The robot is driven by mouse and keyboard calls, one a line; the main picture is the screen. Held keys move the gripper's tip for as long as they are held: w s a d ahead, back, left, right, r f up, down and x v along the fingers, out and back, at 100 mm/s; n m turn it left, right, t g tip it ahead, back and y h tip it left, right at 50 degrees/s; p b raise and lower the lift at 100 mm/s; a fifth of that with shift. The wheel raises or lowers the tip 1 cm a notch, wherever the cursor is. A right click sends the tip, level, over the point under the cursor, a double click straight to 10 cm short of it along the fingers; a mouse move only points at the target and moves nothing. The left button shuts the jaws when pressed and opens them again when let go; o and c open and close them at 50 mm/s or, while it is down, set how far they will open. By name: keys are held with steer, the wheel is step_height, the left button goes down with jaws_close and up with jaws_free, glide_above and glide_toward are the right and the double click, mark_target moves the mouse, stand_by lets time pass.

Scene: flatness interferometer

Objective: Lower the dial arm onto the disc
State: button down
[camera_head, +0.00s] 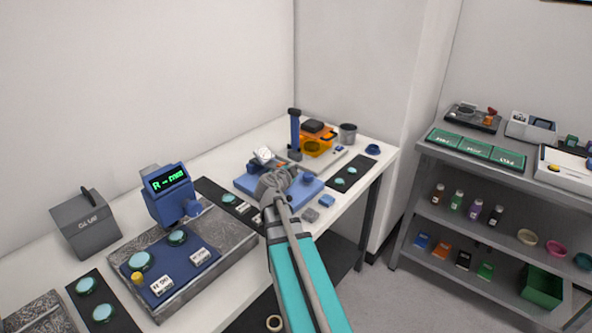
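My arm reaches from the bottom of the picture to the work table, and my gripper (268,172) is over a blue base plate (312,190). A small white round piece (264,154), possibly the dial on its arm, shows just beyond my gripper; I cannot tell whether the two touch. The gripper's fingers are small and partly hidden by my wrist, so their opening is unclear. A blue round knob (308,178) sits on the plate to the right. I cannot clearly make out the disc under the dial; my arm covers part of the plate.
Behind the plate stand a blue column (294,134), an orange unit (318,145) and a grey cup (348,133). A shelf rack (470,226) is at right.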

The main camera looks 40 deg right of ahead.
stand_by(0.3)
steer(key=c, duration=0.7)
jaws_free()
steer(key=shift+s, duration=0.1)
